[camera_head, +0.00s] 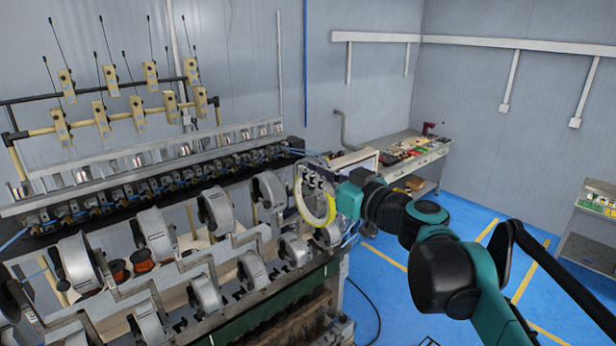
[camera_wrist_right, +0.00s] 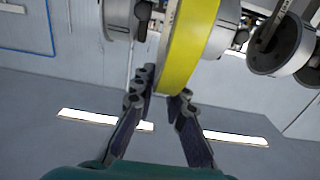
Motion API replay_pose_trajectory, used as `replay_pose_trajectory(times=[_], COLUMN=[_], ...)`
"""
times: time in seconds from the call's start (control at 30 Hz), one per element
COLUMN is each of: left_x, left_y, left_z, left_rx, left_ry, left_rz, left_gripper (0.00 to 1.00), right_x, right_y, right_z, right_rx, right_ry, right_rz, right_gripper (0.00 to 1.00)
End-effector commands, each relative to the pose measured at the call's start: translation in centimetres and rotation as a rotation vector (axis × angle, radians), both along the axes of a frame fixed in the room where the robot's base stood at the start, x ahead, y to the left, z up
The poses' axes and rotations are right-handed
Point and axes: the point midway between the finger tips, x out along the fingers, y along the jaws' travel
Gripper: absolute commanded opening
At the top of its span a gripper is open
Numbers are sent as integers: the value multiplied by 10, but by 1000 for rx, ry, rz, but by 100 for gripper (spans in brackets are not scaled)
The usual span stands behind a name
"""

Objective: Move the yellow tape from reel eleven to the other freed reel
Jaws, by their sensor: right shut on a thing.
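The yellow tape (camera_head: 301,200) is a ring standing on edge at the right end of the winder's upper row of reels. It also shows large in the right wrist view (camera_wrist_right: 188,45). My right gripper (camera_wrist_right: 165,97) is shut on the ring's rim, with one finger on each side. In the head view, my right arm reaches in from the right to the tape. A grey upper reel (camera_head: 268,191) is just left of the tape, and a lower reel (camera_head: 327,235) is below it. I cannot tell whether the tape still sits around a reel. My left gripper is out of view.
More grey reels (camera_head: 215,210) line the winder in two rows, with brackets between them. Two copper-coloured spools (camera_head: 142,259) sit among them at left. A workbench (camera_head: 425,158) with tools stands behind, and another table (camera_head: 590,240) is at far right. Blue floor is open between.

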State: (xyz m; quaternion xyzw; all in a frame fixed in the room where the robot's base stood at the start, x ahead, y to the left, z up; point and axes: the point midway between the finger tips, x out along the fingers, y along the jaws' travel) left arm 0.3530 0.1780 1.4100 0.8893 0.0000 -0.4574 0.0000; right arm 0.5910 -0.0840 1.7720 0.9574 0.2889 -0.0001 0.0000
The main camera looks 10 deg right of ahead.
Motion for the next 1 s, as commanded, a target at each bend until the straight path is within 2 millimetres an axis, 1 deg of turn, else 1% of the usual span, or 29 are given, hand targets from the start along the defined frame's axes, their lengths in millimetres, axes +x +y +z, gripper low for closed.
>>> replay_pose_trajectory(times=[1.0], left_x=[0], left_y=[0], left_z=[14], left_rx=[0], left_ry=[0], left_rz=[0], left_gripper=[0], right_x=[-63], right_y=[-43], right_z=[1], right_rx=[0], right_ry=[0], right_rz=[-2], right_gripper=[0])
